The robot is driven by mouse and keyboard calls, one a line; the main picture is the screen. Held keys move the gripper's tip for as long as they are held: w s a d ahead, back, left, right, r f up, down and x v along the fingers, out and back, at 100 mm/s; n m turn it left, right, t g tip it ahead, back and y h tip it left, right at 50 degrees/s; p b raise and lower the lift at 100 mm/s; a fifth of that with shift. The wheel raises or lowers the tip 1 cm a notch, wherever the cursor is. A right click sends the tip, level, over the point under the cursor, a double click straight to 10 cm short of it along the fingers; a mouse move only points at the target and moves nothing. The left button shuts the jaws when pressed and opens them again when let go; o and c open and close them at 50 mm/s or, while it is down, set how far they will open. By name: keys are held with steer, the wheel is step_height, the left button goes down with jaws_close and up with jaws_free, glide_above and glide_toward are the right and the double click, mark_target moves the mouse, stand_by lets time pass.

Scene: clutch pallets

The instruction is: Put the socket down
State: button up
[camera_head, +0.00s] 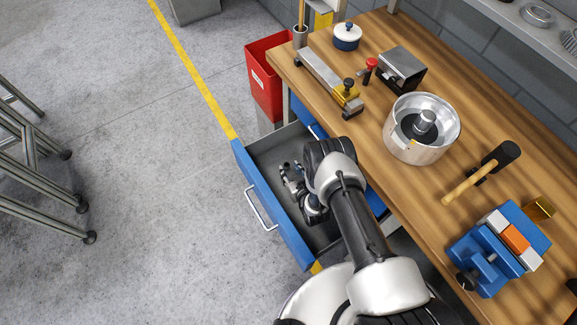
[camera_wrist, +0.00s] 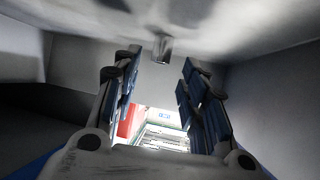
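A small metallic cylinder, which looks like the socket (camera_wrist: 163,48), shows in the wrist view just beyond and between my fingertips. It appears apart from both fingers, against the grey inside of the drawer. My gripper (camera_head: 292,180) is inside the open blue drawer (camera_head: 262,205) in the head view. Its two fingers stand apart with an empty gap between them in the wrist view (camera_wrist: 159,82). In the head view my gripper and arm cover part of the drawer, and I cannot clearly make out the socket there.
The wooden workbench (camera_head: 375,75) stands right of the drawer. It carries a metal pot-like housing (camera_head: 405,148), a mallet (camera_head: 463,188), a blue vise (camera_head: 485,262) and a dark metal box (camera_head: 400,66). A red bin (camera_head: 267,90) stands beyond the drawer.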

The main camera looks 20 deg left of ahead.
steer(key=p+v, duration=0.3)
steer(key=v, duration=0.5)
steer(key=shift+s+d+r, duration=0.15)
steer(key=shift+s, duration=0.15)
steer(key=shift+r, duration=0.1)
